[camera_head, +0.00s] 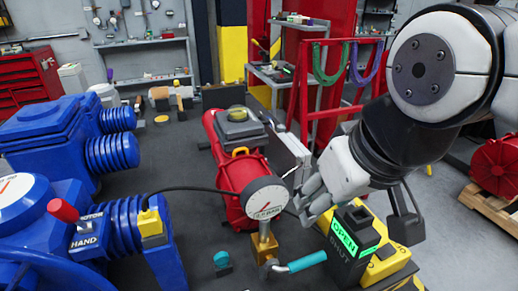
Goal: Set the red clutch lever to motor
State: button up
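The red clutch lever (64,211) is at the lower left in the head view, on the blue valve actuator (125,212). Its knob points up and to the left from a small blue label plate (87,232). The plate reads MOTOR above and HAND below. I cannot tell which word the lever is set to. My gripper (306,192) is at centre right, beyond the pressure gauge and well apart from the lever. Its fingers are small and partly hidden, so I cannot tell if they are open or shut.
A white-faced gauge (266,202) on a brass fitting (265,246) stands between my gripper and the lever. A teal-handled valve (307,261) and an OPEN/SHUT indicator box (352,240) are at lower right.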

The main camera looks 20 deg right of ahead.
aim_at(59, 209)
jog(key=u, duration=1.6)
jog(key=j+u, duration=0.15)
jog(key=j, duration=0.6)
